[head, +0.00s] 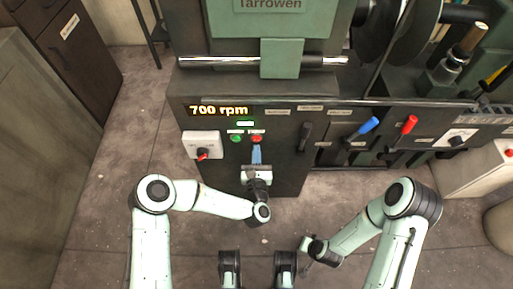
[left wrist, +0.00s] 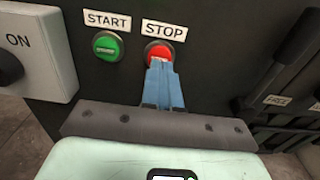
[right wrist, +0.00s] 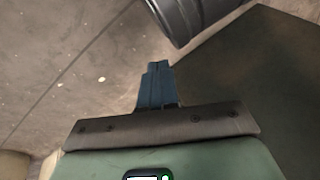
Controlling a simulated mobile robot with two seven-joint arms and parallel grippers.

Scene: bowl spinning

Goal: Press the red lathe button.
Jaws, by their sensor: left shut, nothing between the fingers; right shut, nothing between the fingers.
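The red STOP button (head: 257,139) sits on the dark front panel of the lathe, under a white label; it also shows in the left wrist view (left wrist: 158,52). My left gripper (head: 256,150) is shut and empty, its blue fingertips (left wrist: 160,68) at the lower edge of the red button. The tips overlap the button in the picture; I cannot tell whether they touch it. My right gripper (right wrist: 157,70) is shut and empty, low over the floor and away from the panel.
The green START button (head: 236,139) is just left of the red one. A grey box with a red-tipped switch (head: 202,155) is further left. A black lever (head: 304,137), a blue-handled lever (head: 368,125) and a red-handled lever (head: 409,124) are to the right. The display reads 700 rpm (head: 218,110).

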